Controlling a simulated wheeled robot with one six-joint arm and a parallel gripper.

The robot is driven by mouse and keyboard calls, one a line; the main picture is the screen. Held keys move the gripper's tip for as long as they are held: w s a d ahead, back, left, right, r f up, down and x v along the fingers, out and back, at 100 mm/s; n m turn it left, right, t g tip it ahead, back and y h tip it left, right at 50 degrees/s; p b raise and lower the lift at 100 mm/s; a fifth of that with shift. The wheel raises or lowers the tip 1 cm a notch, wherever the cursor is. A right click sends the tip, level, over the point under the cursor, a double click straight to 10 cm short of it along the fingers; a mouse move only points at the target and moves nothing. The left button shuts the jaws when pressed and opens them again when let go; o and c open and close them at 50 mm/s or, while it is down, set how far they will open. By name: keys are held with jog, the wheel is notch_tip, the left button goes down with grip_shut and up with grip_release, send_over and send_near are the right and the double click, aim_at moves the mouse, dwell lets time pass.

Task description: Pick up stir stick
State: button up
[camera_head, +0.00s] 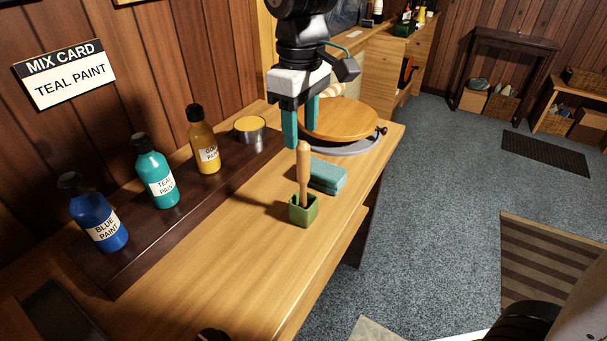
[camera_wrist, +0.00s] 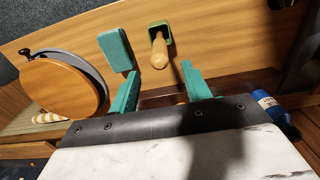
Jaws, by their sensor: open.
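The stir stick (camera_head: 304,172) is a light wooden stick with a rounded, thicker top. It stands upright in a small green square cup (camera_head: 303,211) on the wooden bench. My gripper (camera_head: 302,126) is open, its teal fingers pointing down above and slightly behind the stick, with nothing between them. In the wrist view the stick (camera_wrist: 159,50) and its green cup (camera_wrist: 161,28) lie beyond the gap between the fingertips (camera_wrist: 162,80). The stick's lower end is hidden inside the cup.
A teal sponge (camera_head: 328,175) lies beside the cup. A round wooden turntable (camera_head: 342,119) stands behind. The bench front is clear.

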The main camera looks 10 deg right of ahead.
aim_at(303, 159)
notch_tip(303, 159, down, 7)
jog(key=shift+s+d+f, duration=0.15)
jog(key=shift+c, duration=0.3)
grip_shut()
